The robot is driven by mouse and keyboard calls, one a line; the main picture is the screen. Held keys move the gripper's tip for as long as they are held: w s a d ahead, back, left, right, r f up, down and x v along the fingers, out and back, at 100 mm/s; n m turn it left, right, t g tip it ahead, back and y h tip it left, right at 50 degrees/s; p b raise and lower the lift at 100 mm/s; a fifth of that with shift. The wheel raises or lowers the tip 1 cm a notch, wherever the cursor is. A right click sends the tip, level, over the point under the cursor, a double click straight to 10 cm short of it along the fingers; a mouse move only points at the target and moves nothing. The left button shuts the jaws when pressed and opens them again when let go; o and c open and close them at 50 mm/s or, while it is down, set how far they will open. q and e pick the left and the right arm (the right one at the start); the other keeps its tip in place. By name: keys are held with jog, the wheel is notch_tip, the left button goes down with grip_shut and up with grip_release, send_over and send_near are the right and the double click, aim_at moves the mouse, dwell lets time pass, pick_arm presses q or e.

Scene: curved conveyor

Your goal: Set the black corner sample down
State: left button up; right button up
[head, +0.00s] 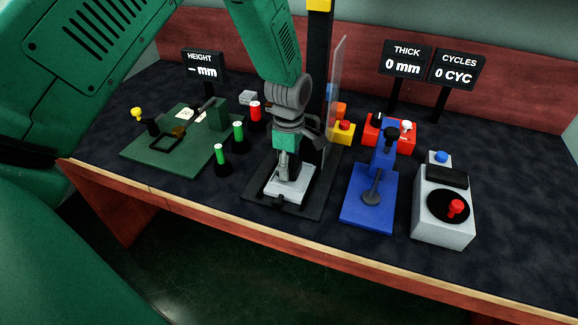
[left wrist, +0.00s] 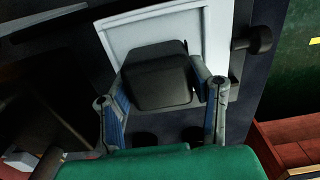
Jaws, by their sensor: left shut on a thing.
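My left gripper (head: 284,178) points down over the white plate (head: 299,187) of the black-based stand in the middle of the table. In the left wrist view, the black corner sample (left wrist: 158,78) is a dark block with rounded corners, and my left gripper (left wrist: 163,98) is shut on it, one finger at each side. The sample shows against the white plate (left wrist: 125,33); I cannot tell whether it touches it. In the head view I cannot make the sample out among the fingers. My right gripper is in neither view.
A clear upright shield (head: 337,85) stands beside the black column (head: 318,50). A blue press (head: 368,205) and a grey box (head: 441,225) with a red knob stand to the right. Green-topped posts (head: 238,137) and a green board (head: 165,160) are to the left.

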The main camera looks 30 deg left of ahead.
aim_at(291, 162)
pick_arm(q)
jog(key=shift+s+d, duration=0.1)
jog(key=shift+d, duration=0.45)
jog(key=o, duration=1.3)
jog(key=shift+c, duration=0.2)
jog(key=shift+a+f, duration=0.1)
jog(key=shift+a, duration=0.3)
jog(key=shift+r, duration=0.2)
jog(key=r, duration=0.3)
jog(key=r+p, duration=0.1)
jog(key=r, duration=0.6)
jog(key=shift+d+r+p, duration=0.3)
jog(key=shift+r+p, duration=0.05)
jog(key=shift+r, duration=0.05)
jog(key=shift+a+r, duration=0.25)
jog(key=shift+r, duration=0.35)
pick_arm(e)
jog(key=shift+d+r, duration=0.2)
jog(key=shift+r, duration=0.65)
pick_arm(q)
jog(key=shift+d, duration=0.15)
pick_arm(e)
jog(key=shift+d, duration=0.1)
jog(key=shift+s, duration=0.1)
